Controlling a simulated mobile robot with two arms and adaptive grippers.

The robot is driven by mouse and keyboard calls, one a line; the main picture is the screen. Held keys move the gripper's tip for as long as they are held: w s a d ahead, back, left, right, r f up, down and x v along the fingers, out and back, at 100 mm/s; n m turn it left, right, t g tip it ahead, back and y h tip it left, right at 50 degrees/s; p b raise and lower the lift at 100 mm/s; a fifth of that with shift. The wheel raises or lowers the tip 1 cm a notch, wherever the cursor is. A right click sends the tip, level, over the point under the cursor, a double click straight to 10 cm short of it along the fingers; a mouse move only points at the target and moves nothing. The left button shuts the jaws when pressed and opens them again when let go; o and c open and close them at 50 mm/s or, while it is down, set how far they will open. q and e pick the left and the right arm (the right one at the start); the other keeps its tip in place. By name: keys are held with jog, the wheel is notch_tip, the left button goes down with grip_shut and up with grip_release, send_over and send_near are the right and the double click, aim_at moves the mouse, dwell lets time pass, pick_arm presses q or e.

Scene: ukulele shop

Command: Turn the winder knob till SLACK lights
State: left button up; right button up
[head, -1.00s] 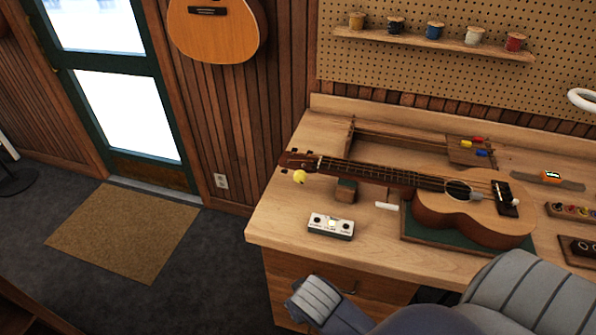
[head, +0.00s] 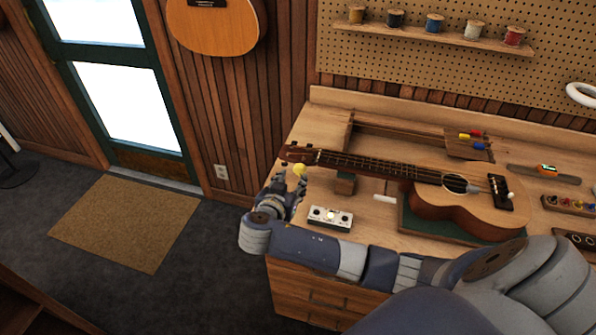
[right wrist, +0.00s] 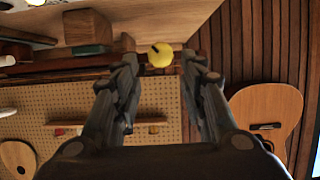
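The ukulele (head: 465,205) lies on its back on the bench, its neck pointing left. The yellow winder knob (head: 299,170) is at its headstock (head: 297,153). In the right wrist view the knob (right wrist: 161,55) appears just beyond and between the fingertips. My right gripper (head: 290,183) is beside the knob at the bench's left edge; it shows open and empty in the right wrist view (right wrist: 160,65). A small white indicator box (head: 330,218) sits in front of the neck. Its middle lamp looks lit, but its labels are too small to read. My left gripper is not in view.
A wooden block (head: 345,184) stands under the neck, and a green mat (head: 408,228) lies under the body. A shelf with thread spools (head: 433,38) is on the pegboard. The floor left of the bench is clear around a brown doormat (head: 125,222).

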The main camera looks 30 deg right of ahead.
aim_at(299, 173)
jog(key=p+x, duration=0.1)
jog(key=x, duration=0.6)
jog(key=shift+w+d+f+p, duration=0.15)
jog(key=shift+w+f+p, duration=0.05)
jog(key=shift+p, duration=0.2)
jog(key=c, duration=0.8)
